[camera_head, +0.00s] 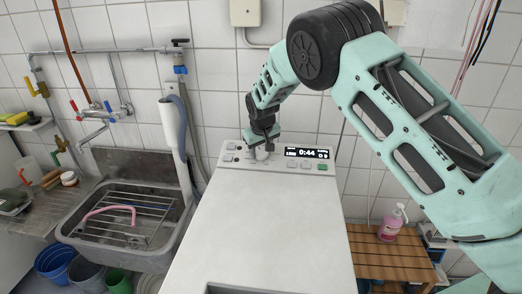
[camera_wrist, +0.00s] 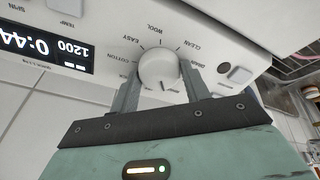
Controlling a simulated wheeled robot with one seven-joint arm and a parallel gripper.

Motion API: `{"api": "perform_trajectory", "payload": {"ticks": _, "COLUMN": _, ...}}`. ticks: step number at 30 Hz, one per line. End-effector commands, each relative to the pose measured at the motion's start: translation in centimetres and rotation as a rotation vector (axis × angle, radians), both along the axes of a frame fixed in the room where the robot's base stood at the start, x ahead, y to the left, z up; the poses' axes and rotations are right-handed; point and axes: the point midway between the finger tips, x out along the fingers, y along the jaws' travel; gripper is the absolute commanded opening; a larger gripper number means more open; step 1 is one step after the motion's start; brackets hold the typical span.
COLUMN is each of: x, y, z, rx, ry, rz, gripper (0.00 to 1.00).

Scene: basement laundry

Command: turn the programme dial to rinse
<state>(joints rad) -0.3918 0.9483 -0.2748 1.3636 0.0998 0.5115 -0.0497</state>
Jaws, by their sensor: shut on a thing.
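The programme dial (camera_wrist: 158,68) is a round white knob on the washing machine's control panel (camera_wrist: 215,25). It also shows partly behind my gripper in the head view (camera_head: 262,155). My gripper (camera_wrist: 161,82) is shut on the dial, with one finger on either side of it. Around the dial I read cotton, easy, wool and clean; another label at the right is partly legible. I cannot make out a rinse label or be sure where the dial points. The display (camera_head: 306,154) shows 0:44, and 1200 in the wrist view.
The white machine top (camera_head: 255,225) is bare. A sink (camera_head: 125,225) with a wire rack and pink hose stands at the left. A wooden slatted bench (camera_head: 390,255) with a pink bottle (camera_head: 392,224) is at the right. Panel buttons (camera_wrist: 240,74) lie near my fingers.

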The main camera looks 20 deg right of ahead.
Motion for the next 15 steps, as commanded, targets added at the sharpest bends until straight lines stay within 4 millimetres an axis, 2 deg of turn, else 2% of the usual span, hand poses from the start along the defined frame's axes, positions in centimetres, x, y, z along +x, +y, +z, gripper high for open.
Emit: {"api": "perform_trajectory", "payload": {"ticks": 15, "x": 0.06, "y": -0.01, "z": 0.08, "rx": -0.020, "ry": 0.006, "rz": 0.075, "gripper": 0.24}}
